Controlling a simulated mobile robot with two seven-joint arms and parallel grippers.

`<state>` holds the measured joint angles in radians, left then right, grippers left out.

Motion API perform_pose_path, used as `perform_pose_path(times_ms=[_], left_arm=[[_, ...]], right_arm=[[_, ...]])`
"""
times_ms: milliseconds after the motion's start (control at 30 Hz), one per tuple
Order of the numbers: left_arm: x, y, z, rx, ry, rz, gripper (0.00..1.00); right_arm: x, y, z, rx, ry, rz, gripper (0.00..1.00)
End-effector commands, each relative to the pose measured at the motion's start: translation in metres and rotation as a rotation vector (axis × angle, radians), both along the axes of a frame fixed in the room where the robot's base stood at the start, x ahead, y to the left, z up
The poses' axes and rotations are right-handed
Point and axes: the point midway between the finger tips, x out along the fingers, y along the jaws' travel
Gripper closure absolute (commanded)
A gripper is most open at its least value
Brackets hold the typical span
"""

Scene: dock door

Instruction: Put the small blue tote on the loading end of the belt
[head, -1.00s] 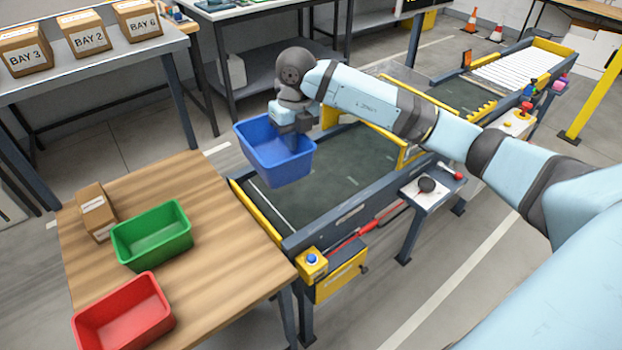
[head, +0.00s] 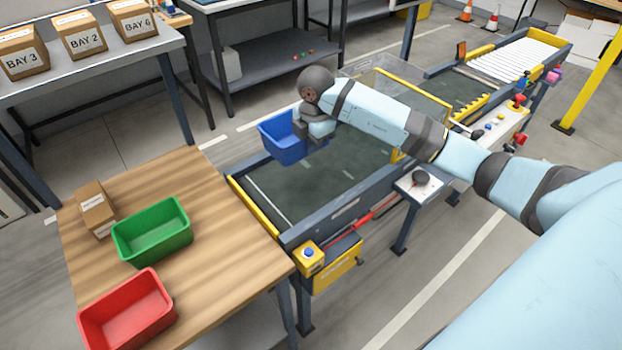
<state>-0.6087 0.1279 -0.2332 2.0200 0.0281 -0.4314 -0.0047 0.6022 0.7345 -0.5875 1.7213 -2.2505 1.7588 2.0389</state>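The small blue tote (head: 281,140) is upright over the far side of the belt's near, loading end (head: 290,190). My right gripper (head: 308,144) is at the tote's right wall and appears shut on it; the fingertips are partly hidden by the hand and tote. I cannot tell whether the tote's bottom touches the belt or its far side rail. My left gripper is not in view.
A wooden table (head: 220,250) at the belt's near end holds a green tote (head: 152,240), a red tote (head: 127,315) and a cardboard box (head: 97,210). A yellow box with a blue button (head: 309,256) sits at the belt's near corner. A clear guard (head: 400,88) stands over the belt farther along.

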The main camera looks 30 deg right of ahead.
Motion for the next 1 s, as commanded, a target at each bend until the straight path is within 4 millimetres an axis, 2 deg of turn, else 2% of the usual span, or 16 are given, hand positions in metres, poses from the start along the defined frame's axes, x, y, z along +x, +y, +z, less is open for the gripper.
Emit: perform_pose_path(times_ms=[100,300,567,800,1000], left_arm=[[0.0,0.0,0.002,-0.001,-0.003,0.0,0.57],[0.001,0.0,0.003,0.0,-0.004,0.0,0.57],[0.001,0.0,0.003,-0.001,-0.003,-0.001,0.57],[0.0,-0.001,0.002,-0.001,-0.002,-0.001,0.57],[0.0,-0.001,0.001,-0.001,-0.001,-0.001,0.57]], right_arm=[[-0.001,0.0,-0.033,0.001,0.003,-0.001,1.0],[0.0,0.0,-0.075,0.0,0.0,0.001,1.0],[0.0,0.0,-0.095,0.0,-0.001,0.001,1.0],[0.0,0.0,-0.128,0.0,-0.001,0.001,1.0],[0.001,0.0,-0.13,-0.001,-0.003,0.002,1.0]])
